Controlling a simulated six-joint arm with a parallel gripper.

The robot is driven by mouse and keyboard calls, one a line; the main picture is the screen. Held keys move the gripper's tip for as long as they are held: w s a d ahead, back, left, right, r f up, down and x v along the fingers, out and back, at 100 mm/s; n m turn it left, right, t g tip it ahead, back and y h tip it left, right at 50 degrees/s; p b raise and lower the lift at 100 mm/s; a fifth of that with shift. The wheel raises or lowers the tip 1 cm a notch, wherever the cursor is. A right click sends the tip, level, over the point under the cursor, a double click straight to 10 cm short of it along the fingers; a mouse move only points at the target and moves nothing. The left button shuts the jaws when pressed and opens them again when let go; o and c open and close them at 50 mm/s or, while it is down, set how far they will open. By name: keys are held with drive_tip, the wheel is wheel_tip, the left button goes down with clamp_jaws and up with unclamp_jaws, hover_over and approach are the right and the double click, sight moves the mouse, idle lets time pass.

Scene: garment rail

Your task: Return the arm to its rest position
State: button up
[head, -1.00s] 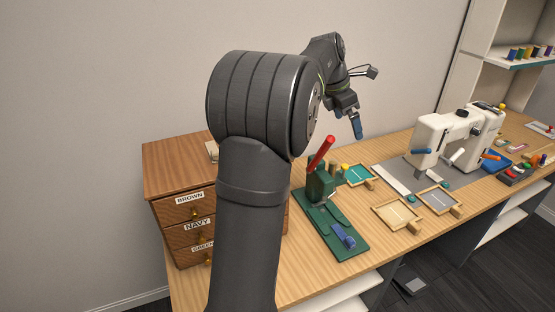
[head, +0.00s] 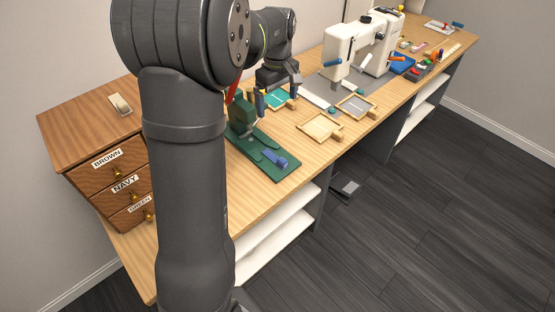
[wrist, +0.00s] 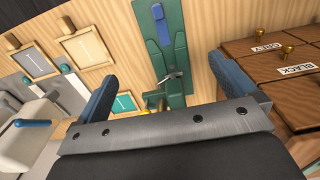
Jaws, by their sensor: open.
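My gripper (head: 278,96) is in the air over the bench, beside the green hand press (head: 243,112) in the head view. Its two blue-tipped fingers point downward. In the wrist view the fingers (wrist: 166,88) stand wide apart with nothing held between them. The press's green base (wrist: 162,35) lies beyond and below them there. In the head view my upper arm fills the left middle and hides part of the bench and drawer cabinet.
A wooden drawer cabinet (head: 88,120) stands at the left end of the bench (head: 300,168). A white sewing machine (head: 350,48) stands farther right. Small frames, including a tan one (head: 320,127), lie before it. Open floor is at right.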

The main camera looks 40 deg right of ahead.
wheel_tip(320, 180, down, 10)
drive_tip(key=shift+r, duration=0.15)
drive_tip(key=shift+r, duration=0.15)
idle(0.7)
wheel_tip(320, 180, up, 10)
idle(0.4)
drive_tip(key=shift+f, duration=0.2)
